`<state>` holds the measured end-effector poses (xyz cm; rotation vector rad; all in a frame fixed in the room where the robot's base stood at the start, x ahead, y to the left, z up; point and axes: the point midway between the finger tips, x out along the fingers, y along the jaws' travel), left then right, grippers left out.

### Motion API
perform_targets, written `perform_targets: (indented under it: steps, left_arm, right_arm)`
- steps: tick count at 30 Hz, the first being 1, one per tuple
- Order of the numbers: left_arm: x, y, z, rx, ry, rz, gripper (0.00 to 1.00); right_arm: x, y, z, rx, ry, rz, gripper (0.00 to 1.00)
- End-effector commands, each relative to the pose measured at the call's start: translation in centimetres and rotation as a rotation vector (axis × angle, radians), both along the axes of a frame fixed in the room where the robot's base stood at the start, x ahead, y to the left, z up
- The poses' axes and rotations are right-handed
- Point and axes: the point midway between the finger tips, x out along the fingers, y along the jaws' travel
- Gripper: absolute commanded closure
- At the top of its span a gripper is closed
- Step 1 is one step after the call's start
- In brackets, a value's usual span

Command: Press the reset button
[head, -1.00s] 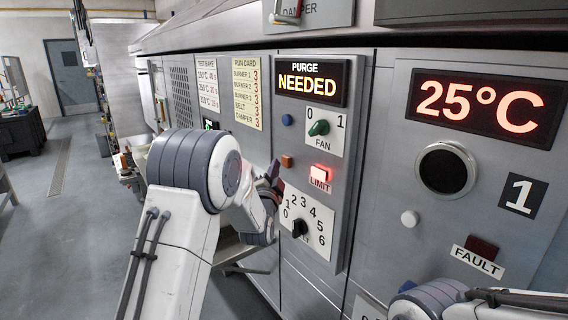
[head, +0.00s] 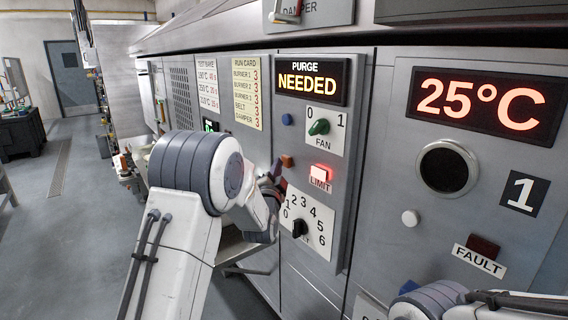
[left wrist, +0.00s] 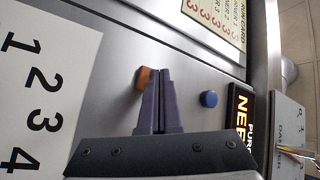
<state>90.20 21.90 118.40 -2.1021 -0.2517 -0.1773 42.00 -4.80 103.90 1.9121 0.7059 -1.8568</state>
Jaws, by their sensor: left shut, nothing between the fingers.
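No button in view carries a readable reset label. A small orange button (head: 287,160) sits on the grey control panel, left of the lit red LIMIT lamp (head: 320,174). A blue button (head: 287,119) is above it, left of the green FAN knob (head: 319,127). My left gripper (head: 278,172) is shut and empty, its tips just below the orange button in the head view. In the left wrist view the dark fingertips (left wrist: 160,72) overlap the edge of the orange button (left wrist: 143,77); I cannot tell whether they touch it. My right gripper is out of view.
A black dial (head: 299,229) numbered 0 to 6 is below the LIMIT lamp. The PURGE NEEDED display (head: 311,82) is above. To the right are a white button (head: 409,218), a dark FAULT lamp (head: 482,246) and the 25°C display (head: 484,105).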

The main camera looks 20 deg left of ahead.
Motion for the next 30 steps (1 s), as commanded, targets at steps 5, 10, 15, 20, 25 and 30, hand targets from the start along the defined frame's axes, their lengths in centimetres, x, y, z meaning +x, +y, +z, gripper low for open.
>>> perform_targets:
  steps: [5,10,15,20,25,30]
  left_arm:
    - [0.16,-0.13,-0.05,0.000,0.000,0.000,1.00]
    - [0.31,-0.25,-0.07,0.000,0.001,-0.001,1.00]
    - [0.48,-0.36,-0.06,0.000,0.000,0.000,1.00]
    - [0.63,-0.48,-0.01,0.000,-0.001,0.001,1.00]
    - [0.73,-0.55,0.04,0.000,-0.001,0.001,1.00]
    - [0.72,-0.58,0.05,0.000,-0.001,0.000,1.00]
  right_arm:
    - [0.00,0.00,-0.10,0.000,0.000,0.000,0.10]
    - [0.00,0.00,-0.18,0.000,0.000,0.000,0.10]
    - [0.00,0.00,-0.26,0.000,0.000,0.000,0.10]
    - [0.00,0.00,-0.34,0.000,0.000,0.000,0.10]
    - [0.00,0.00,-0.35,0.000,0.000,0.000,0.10]
    - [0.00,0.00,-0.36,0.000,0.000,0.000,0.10]
